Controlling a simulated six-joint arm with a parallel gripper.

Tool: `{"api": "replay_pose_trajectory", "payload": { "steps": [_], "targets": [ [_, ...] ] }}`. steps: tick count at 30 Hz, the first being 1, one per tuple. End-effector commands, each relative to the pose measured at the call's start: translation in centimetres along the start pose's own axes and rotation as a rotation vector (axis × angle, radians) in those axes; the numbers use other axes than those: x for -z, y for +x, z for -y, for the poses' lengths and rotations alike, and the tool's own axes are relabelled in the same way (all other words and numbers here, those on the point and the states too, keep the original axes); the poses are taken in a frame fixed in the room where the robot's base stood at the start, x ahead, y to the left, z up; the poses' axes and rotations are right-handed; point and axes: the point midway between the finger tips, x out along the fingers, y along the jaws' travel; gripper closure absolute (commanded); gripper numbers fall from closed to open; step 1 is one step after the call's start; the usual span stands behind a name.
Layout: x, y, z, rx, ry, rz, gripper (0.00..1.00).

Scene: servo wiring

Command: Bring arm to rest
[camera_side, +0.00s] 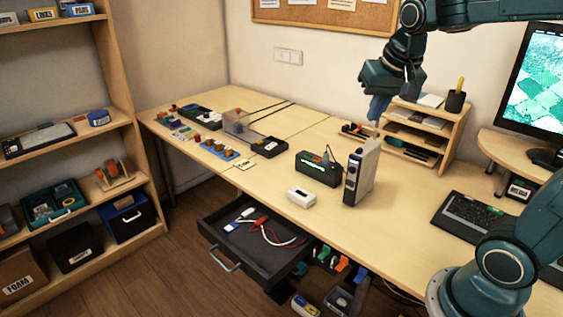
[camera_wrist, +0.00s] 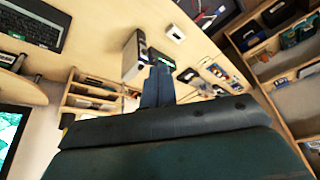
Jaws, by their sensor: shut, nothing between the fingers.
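My gripper (camera_side: 377,108) hangs above the back of the desk, in front of the desk organiser, with its blue fingers pointing down. The fingers are together and nothing shows between them. In the wrist view my gripper (camera_wrist: 158,68) also looks shut and empty. Below and near the fingertips in the side view stands an upright white and grey unit (camera_side: 361,172). A black box with a green display (camera_side: 318,168) and a cable on top sits to its left. I cannot tell the exact height of the fingers over the desk.
A small white device (camera_side: 301,197) lies near the desk's front edge. An open drawer (camera_side: 254,245) with red and white cables juts out below. A wooden organiser (camera_side: 443,134), a keyboard (camera_side: 470,215) and a monitor (camera_side: 540,85) are on the right. The desk's front middle is mostly clear.

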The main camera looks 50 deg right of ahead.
Motion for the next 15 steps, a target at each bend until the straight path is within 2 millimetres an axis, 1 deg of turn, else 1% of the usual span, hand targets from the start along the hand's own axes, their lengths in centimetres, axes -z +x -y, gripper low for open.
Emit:
{"api": "replay_pose_trajectory", "payload": {
  "steps": [1,6,11,15],
  "targets": [
    [-1.3,-0.7,0.2,0.021,-0.048,-0.008,1.0],
    [-5.4,-2.1,0.5,0.082,-0.202,-0.026,1.0],
    [-9.3,-2.9,0.5,0.138,-0.349,-0.046,1.0],
    [-12.4,-3.2,0.3,0.182,-0.466,-0.064,1.0]
  ]
}}
